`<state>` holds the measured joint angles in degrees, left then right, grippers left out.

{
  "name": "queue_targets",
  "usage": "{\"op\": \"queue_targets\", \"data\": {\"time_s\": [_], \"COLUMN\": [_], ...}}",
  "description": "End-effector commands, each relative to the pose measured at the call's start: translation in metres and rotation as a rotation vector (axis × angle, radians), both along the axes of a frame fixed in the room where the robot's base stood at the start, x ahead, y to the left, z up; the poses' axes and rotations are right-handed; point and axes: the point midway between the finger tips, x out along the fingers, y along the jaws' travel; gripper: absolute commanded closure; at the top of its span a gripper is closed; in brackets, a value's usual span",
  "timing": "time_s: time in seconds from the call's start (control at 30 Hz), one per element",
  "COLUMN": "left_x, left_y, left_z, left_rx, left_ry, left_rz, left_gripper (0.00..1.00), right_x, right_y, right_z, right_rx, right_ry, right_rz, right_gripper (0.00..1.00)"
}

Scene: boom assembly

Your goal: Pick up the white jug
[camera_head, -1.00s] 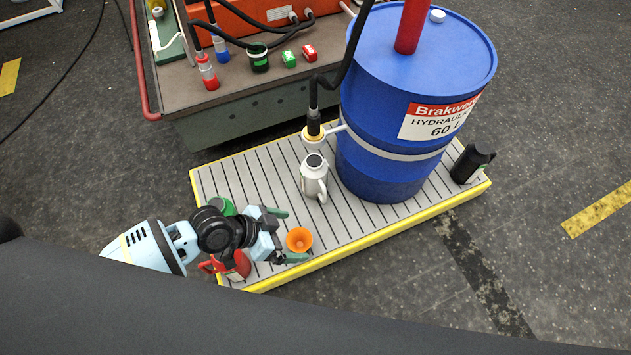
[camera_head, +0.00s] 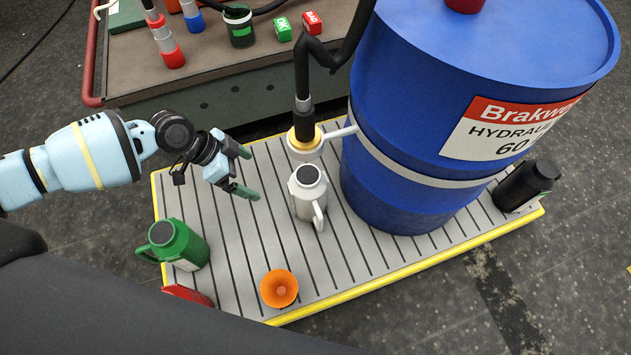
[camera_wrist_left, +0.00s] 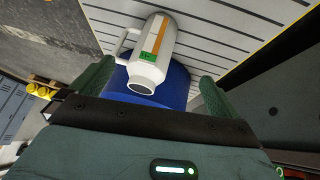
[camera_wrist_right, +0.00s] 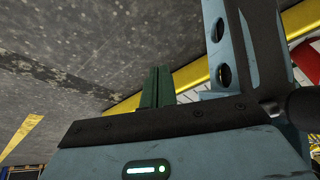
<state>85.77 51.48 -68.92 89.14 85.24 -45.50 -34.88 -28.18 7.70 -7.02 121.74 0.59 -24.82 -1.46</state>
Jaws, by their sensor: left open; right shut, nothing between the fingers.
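The white jug (camera_head: 308,200) with a dark cap stands upright on the slatted, yellow-edged platform (camera_head: 230,240), left of the blue drum. My left gripper (camera_head: 253,174) is open and empty to the left of the jug, its fingers pointing towards it but apart from it. In the left wrist view the white jug (camera_wrist_left: 152,52), with an orange stripe and green label, shows ahead between the open fingers (camera_wrist_left: 158,88). My right gripper (camera_wrist_right: 155,88) shows only in the right wrist view, with its fingers shut and empty.
The blue drum (camera_head: 400,190) stands close right of the jug. A hose nozzle (camera_head: 305,140) hangs just behind it. A green jug (camera_head: 175,243), red container (camera_head: 188,295) and orange funnel (camera_head: 279,289) stand at front left. A black jug (camera_head: 525,186) stands right of the drum.

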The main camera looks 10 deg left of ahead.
Motion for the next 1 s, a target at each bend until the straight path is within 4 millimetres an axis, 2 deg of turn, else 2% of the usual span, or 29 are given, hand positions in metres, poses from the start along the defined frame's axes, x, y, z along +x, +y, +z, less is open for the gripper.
{"op": "queue_targets", "data": {"time_s": [0.03, 0.1, 0.37, 0.47, 0.8, 1.0], "left_x": [0.000, 0.000, 0.000, 0.002, 0.019, 0.026], "left_y": [0.000, 0.001, 0.000, -0.006, -0.062, -0.083], "left_z": [-0.015, -0.020, -0.022, -0.022, -0.023, -0.023], "left_rx": [0.000, 0.000, 0.000, -0.001, -0.002, 0.000], "left_ry": [0.008, 0.010, 0.010, 0.010, 0.008, 0.011], "left_rz": [0.000, 0.001, 0.001, -0.001, -0.003, -0.001], "left_gripper": [0.00, 0.00, 0.00, 0.00, 0.00, 0.00], "right_x": [-0.003, -0.006, -0.016, -0.019, -0.018, -0.011], "right_y": [0.000, 0.000, 0.000, 0.000, 0.000, 0.000], "right_z": [-0.012, -0.017, -0.020, -0.021, -0.030, -0.034], "right_rx": [-0.001, -0.001, -0.002, -0.003, -0.001, 0.000], "right_ry": [0.013, 0.022, 0.043, 0.049, 0.052, 0.040], "right_rz": [0.000, 0.001, 0.003, 0.002, 0.002, 0.002], "right_gripper": [1.00, 1.00, 1.00, 1.00, 1.00, 1.00]}}
